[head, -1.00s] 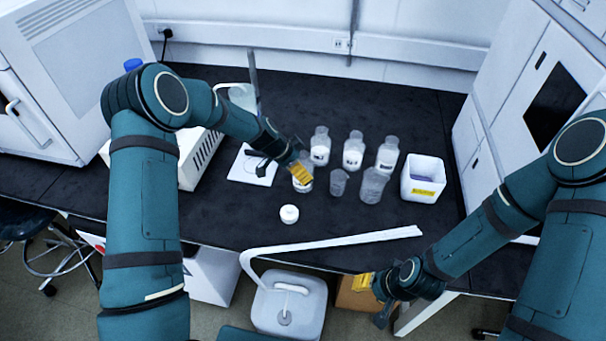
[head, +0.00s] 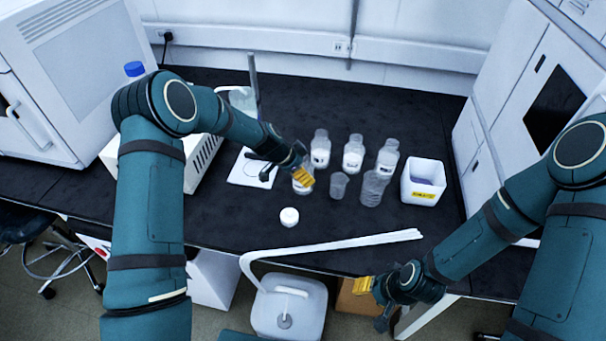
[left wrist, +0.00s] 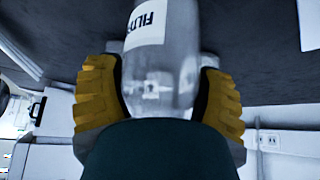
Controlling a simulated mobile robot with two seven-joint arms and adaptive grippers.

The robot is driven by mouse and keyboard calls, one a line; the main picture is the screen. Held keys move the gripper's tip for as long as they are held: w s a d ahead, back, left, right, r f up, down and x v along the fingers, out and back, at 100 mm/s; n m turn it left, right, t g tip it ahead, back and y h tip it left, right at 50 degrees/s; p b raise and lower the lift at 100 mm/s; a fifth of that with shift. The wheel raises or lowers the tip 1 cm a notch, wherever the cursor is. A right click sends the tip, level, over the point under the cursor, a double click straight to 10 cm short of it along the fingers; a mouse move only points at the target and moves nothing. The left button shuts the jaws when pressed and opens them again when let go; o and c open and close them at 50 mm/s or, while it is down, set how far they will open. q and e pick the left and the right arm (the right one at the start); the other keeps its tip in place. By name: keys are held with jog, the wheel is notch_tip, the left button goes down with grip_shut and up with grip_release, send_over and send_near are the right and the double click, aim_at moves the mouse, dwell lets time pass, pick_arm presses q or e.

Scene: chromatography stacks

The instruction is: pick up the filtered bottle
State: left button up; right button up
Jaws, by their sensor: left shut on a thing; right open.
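The filtered bottle (left wrist: 160,60) is a clear bottle with a white label reading "FILT…" in the left wrist view. It sits between the two yellow fingers of my left gripper (left wrist: 160,100), which is shut on it. In the head view my left gripper (head: 303,177) covers most of the bottle (head: 301,188), which is at the left of the bottle group. I cannot tell there whether its base touches the bench. My right gripper (head: 373,298) is open and empty, low in front of the bench's front edge.
Several labelled bottles (head: 353,154) stand behind on the black bench (head: 240,218). A white cap (head: 289,217) lies in front. A stand with a white base (head: 246,174) is at left.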

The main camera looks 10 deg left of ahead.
aim_at(304, 162)
pick_arm(q)
notch_tip(304, 162, up, 10)
jog(key=shift+f+p, duration=0.15)
jog(key=shift+p, duration=0.35)
jog(key=shift+s+d+r, duration=0.2)
jog(key=shift+r, duration=0.15)
jog(key=s+n, duration=0.1)
jog(key=s+r+n+t+y, duration=0.1)
jog(key=s+n, duration=0.1)
jog(key=s+n+t, duration=0.1)
jog(key=s, duration=0.1)
jog(key=shift+d+r+n+y, duration=0.25)
jog(key=shift+r+n+y, duration=0.05)
jog(key=shift+r+y, duration=0.1)
jog(key=s+a+n+y, duration=0.1)
jog(key=s+n, duration=0.1)
jog(key=s, duration=0.1)
jog(key=s+a+n+y, duration=0.1)
jog(key=s+a+n, duration=0.1)
jog(key=s, duration=0.2)
jog(key=s+a+n+t+y, duration=0.1)
jog(key=s+a+n, duration=0.1)
jog(key=s, duration=0.2)
jog(key=shift+a+r+n+y, duration=0.2)
jog(key=shift+a+n+y, duration=0.05)
jog(key=shift+n+y, duration=0.05)
